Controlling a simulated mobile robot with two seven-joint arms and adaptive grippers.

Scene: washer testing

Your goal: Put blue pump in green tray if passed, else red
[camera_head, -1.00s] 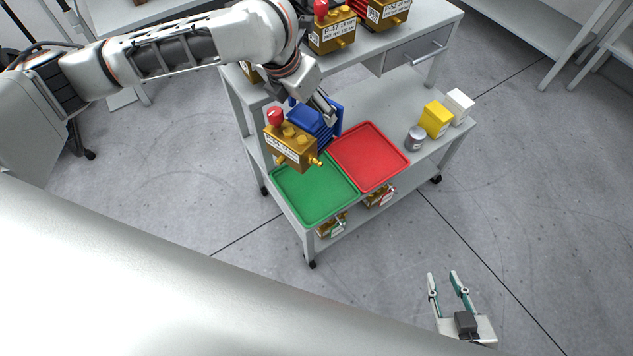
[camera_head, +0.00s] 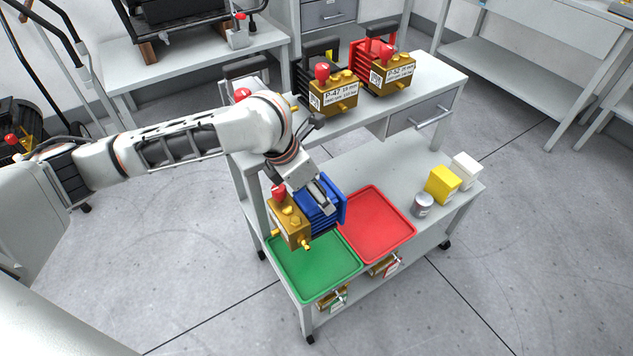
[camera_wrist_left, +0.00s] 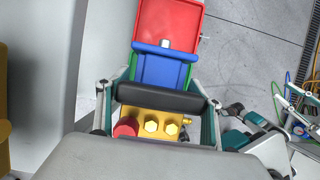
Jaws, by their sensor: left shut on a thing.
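The blue pump has a gold front block with a red knob and a blue finned body (camera_head: 329,217). My left gripper (camera_head: 321,196) is shut on it from above and holds it at the back of the green tray (camera_head: 318,282). Whether the pump touches the tray is not clear. The red tray (camera_head: 376,224) is empty, to the right of the green one. In the left wrist view the pump's blue body (camera_wrist_left: 160,68) and gold block (camera_wrist_left: 150,124) lie between my fingers. My right gripper (camera_wrist_left: 303,95) is empty at that view's right edge, fingers apart.
A can (camera_head: 422,205), a yellow box (camera_head: 442,185) and a white box (camera_head: 466,167) stand right of the trays. Black (camera_head: 322,88) and red (camera_head: 372,50) pumps stand on the upper shelf. The bench between trays and shelf is mostly clear.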

